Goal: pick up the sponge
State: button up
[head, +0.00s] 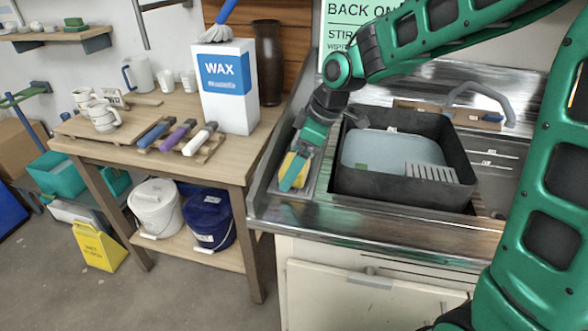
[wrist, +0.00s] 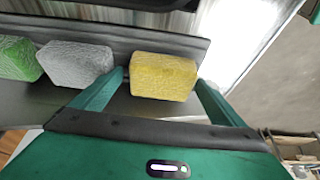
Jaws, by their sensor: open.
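A yellow sponge (wrist: 163,76) sits in a narrow dark tray in the wrist view. A grey block (wrist: 75,63) and a green block (wrist: 14,59) lie to its left in the same tray. My gripper (wrist: 158,84) is open, with one finger on each side of the yellow sponge; whether the fingers touch it I cannot tell. In the head view my gripper (head: 296,172) points down at the sink's left edge and hides most of the yellow sponge (head: 286,163).
A black basin (head: 400,192) with pale liquid stands right of my gripper, in the metal sink. A wooden table (head: 225,165) with a WAX box (head: 226,108), brushes and mugs stands to the left. Two buckets (head: 157,207) sit on its lower shelf.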

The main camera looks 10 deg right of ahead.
aim_at(288, 161)
jog(key=c, duration=1.1)
jog(key=shift+r, duration=0.75)
notch_tip(288, 161, up, 3)
jog(key=shift+f, duration=0.1)
jog(key=s+a+r, duration=0.1)
jog(key=a+r, duration=0.1)
jog(key=a, duration=0.1)
jog(key=s+a+r, duration=0.2)
jog(key=a, duration=0.2)
jog(key=s+a+r, duration=0.2)
jog(key=a, duration=0.1)
jog(key=shift+s+a+r, duration=0.15)
jog(key=shift+a+r, duration=0.05)
jog(key=shift+r, duration=0.15)
